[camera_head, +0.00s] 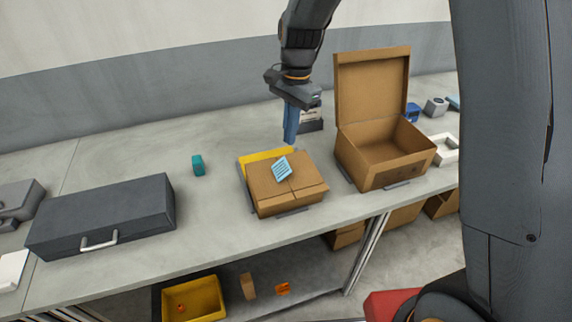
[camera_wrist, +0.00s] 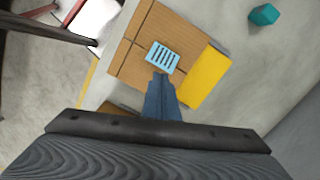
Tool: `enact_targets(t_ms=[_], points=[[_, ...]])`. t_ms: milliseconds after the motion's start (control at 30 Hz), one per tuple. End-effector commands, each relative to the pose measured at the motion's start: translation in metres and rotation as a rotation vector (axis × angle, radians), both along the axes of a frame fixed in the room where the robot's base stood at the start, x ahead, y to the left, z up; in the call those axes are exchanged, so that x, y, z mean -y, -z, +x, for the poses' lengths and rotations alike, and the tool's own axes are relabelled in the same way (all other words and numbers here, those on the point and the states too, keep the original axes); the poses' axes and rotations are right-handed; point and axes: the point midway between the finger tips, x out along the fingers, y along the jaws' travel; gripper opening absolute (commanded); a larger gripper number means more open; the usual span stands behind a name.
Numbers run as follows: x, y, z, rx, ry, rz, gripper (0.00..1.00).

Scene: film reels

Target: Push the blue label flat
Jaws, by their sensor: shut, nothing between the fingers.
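The light blue label (camera_head: 281,168), with dark printed lines, lies on top of a closed cardboard box (camera_head: 261,191) on the bench. In the head view it sits at a tilt to the box's edges, and I cannot tell whether one edge stands up. The label also shows in the wrist view (camera_wrist: 162,57), just beyond my fingertips. My gripper (camera_head: 290,141) points down with its blue fingers shut and empty. It is above the far side of the box, and the fingertips appear in the wrist view (camera_wrist: 160,77) close to the label. I cannot tell whether they touch it.
A yellow piece (camera_head: 262,158) lies at the box's back edge. An open cardboard box (camera_head: 386,153) with a raised lid stands to the right. A teal block (camera_head: 198,165) and a dark case (camera_head: 103,215) are on the left. The bench between them is clear.

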Motion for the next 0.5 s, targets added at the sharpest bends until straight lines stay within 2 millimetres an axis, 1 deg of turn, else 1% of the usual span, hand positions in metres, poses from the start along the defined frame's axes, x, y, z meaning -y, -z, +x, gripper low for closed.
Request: enact_targets(t_ms=[167, 267, 500], points=[[-0.001, 0.011, 0.000, 0.000, -0.001, 0.000, 0.00], [-0.001, 0.021, 0.000, 0.000, -0.001, 0.000, 0.00], [-0.004, 0.052, -0.003, 0.000, -0.002, 0.000, 0.00]])
